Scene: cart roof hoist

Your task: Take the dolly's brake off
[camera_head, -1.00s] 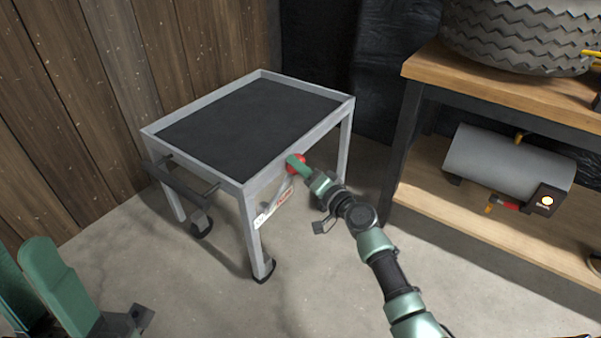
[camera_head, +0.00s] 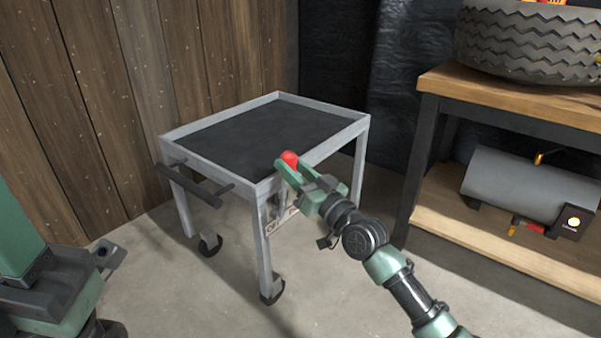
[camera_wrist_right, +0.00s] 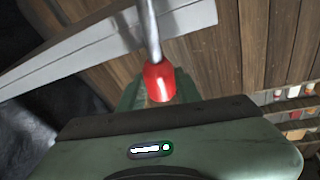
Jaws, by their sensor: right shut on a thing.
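The dolly (camera_head: 172,147) is a grey metal cart with a black top, standing on casters. Its brake lever has a red knob (camera_head: 289,158), which shows at the front side rim, a little above it. My right gripper (camera_head: 287,172) is shut on the red knob. In the right wrist view the knob (camera_wrist_right: 158,82) sits between the green fingers, on a metal rod (camera_wrist_right: 149,30). A label plate (camera_head: 279,229) on the dolly's side is partly hidden by my right gripper. My left gripper (camera_head: 103,254) is at the lower left, away from the dolly; its jaws are unclear.
A wooden workbench (camera_head: 500,96) stands at the right, with a tyre (camera_head: 530,40) on top and a grey cylinder (camera_head: 525,185) on its lower shelf. A plank wall (camera_head: 100,100) is behind and left of the dolly. The concrete floor (camera_head: 190,290) in front is clear.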

